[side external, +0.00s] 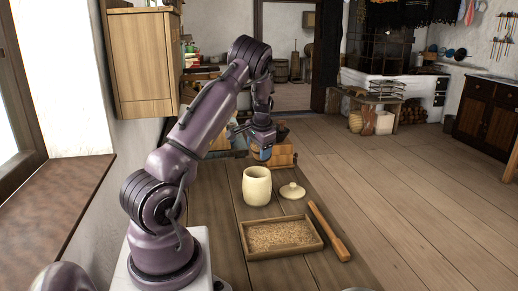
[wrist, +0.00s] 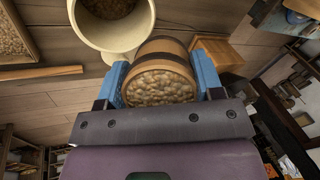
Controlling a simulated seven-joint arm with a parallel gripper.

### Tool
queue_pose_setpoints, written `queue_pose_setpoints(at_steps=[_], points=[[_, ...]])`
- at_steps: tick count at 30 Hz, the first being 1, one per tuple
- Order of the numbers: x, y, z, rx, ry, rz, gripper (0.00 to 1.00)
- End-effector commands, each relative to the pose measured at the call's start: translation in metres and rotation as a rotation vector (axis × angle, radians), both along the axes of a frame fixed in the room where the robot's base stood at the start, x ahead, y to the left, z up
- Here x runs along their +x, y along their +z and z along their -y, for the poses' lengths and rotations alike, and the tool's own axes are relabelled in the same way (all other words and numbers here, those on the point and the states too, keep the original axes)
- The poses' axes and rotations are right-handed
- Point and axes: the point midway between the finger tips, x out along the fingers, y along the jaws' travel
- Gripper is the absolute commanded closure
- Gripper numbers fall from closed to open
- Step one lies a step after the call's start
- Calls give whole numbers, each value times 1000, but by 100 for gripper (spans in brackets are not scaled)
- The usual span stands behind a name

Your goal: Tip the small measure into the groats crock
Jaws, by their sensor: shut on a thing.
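My gripper (side external: 262,150) is shut on the small measure (wrist: 160,58), a wooden tub with darker bands. Its blue fingers press on both sides of it. The measure's mouth faces the wrist camera and shows a fill of pale groats. In the side view the measure is mostly hidden by the fingers. The groats crock (side external: 257,186) is cream, round, upright and open on the table. My gripper is above and behind it in the side view. In the wrist view the crock (wrist: 136,45) is at the top, beside the measure, with groats inside.
The crock's lid (side external: 292,191) lies right of the crock. A shallow wooden tray (side external: 246,243) of grain is in front of it, with a wooden bar (side external: 328,231) along its right side. A wooden box (side external: 284,156) stands behind the crock. Bare table lies left of the crock.

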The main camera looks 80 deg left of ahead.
Motion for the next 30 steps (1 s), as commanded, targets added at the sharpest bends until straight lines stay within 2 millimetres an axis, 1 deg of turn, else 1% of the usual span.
queue_pose_setpoints(at_steps=[17,30], points=[[0,0,0,3,0,3,68],[0,-2,0,149,1,87,68]])
